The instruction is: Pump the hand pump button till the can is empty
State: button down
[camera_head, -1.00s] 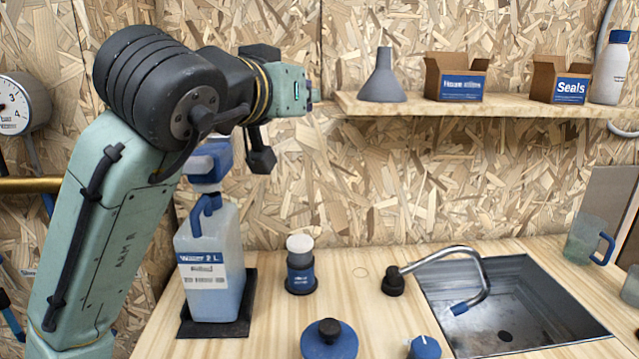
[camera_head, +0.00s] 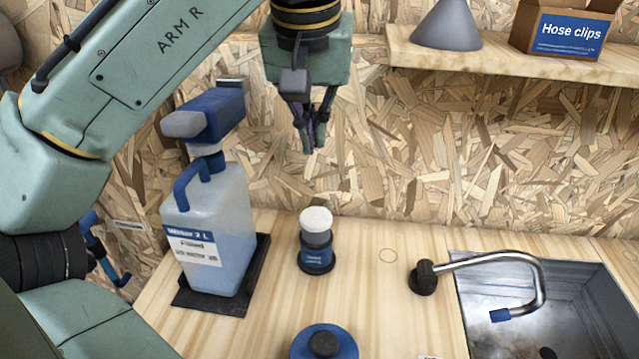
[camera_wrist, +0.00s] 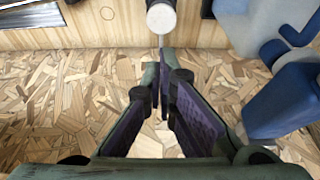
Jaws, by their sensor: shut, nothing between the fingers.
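A translucent can (camera_head: 233,230) labelled "Water 2 L" stands upright on a black base (camera_head: 187,297) at the left of the bench. It has a blue handle and a blue and grey head (camera_head: 205,115); its contents look bluish, but I cannot tell the level. Right of it stands a small dark pump with a blue band (camera_head: 316,257) and a white round button (camera_head: 316,219) on top. My gripper (camera_head: 309,150) points down, shut and empty, above the button and apart from it. In the wrist view, the button (camera_wrist: 160,17) shows beyond my fingertips (camera_wrist: 163,65), and the can's parts (camera_wrist: 285,85) are at the right.
A sink (camera_head: 590,330) with a bent tap (camera_head: 540,275) is at the right. A blue round item with a black knob (camera_head: 324,343) lies at the front. A shelf (camera_head: 440,62) holds a grey funnel (camera_head: 447,25) and a "Hose clips" box (camera_head: 565,32). Bench around the pump is clear.

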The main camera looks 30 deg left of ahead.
jog(key=b, duration=0.6)
send_near(320, 211)
jog(key=x, duration=0.5)
jog(key=shift+w+a, duration=0.15)
jog(key=shift+f+b, duration=0.4)
jog(key=shift+f, duration=0.2)
